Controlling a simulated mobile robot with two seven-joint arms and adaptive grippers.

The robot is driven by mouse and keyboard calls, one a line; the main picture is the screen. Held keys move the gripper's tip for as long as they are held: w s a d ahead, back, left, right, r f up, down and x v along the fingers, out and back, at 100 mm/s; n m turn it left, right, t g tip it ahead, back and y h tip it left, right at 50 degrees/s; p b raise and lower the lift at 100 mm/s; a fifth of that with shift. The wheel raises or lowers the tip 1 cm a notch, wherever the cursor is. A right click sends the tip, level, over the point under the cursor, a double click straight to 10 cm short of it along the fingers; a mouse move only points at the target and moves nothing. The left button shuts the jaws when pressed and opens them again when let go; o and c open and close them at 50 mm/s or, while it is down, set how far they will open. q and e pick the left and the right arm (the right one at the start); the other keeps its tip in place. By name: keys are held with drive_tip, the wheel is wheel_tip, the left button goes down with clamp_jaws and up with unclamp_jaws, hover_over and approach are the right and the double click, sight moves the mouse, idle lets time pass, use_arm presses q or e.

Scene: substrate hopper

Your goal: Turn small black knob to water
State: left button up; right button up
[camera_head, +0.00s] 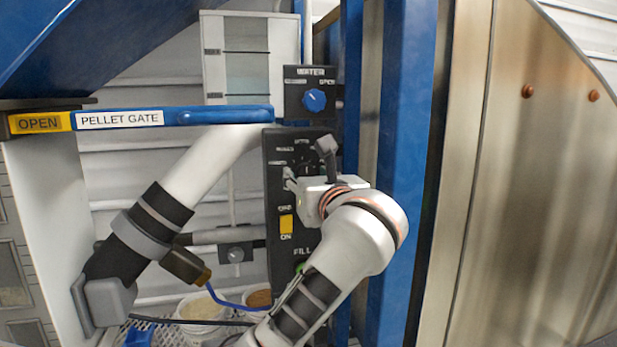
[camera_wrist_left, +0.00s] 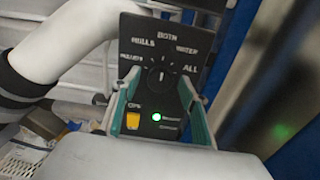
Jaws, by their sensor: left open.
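The small black knob (camera_wrist_left: 160,75) sits on a black control panel (camera_wrist_left: 185,62), and its white mark points up toward the BOTH label. The WATER label is up and to the right of it, with ALL further right. The panel also shows in the head view (camera_head: 276,265), where my gripper partly covers the knob area. My left gripper (camera_head: 307,166) is open in front of the panel. In the left wrist view its two teal fingers (camera_wrist_left: 156,100) stand on either side of the knob, somewhat below it. I cannot tell whether they touch it. My right gripper is not in view.
A blue WATER knob (camera_head: 314,100) is on a box above. A blue PELLET GATE lever (camera_head: 215,116) crosses left. A yellow switch (camera_head: 286,223) sits lower on the panel. A blue post (camera_head: 403,150) stands close right, a white pipe (camera_head: 205,170) left, and buckets (camera_head: 200,308) below.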

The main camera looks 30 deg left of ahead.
use_arm(q)
drive_tip(key=c, duration=0.9)
drive_tip(key=shift+c, duration=1.1)
drive_tip(key=shift+o, duration=0.2)
drive_tip(key=shift+r, duration=0.1)
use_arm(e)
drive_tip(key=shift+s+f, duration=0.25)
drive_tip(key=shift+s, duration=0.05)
use_arm(q)
drive_tip(key=shift+r+m+p, duration=0.15)
drive_tip(key=shift+m+p, duration=0.55)
drive_tip(key=shift+p, duration=0.25)
drive_tip(key=shift+m+p, duration=0.8)
drive_tip(key=shift+p, duration=0.1)
drive_tip(key=shift+m+p, duration=0.7)
drive_tip(key=shift+p, duration=0.2)
drive_tip(key=m+p, duration=0.3)
drive_tip(key=p, duration=0.1)
drive_tip(key=shift+m, duration=0.3)
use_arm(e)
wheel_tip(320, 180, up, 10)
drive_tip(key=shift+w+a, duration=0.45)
use_arm(q)
drive_tip(key=shift+f, duration=0.2)
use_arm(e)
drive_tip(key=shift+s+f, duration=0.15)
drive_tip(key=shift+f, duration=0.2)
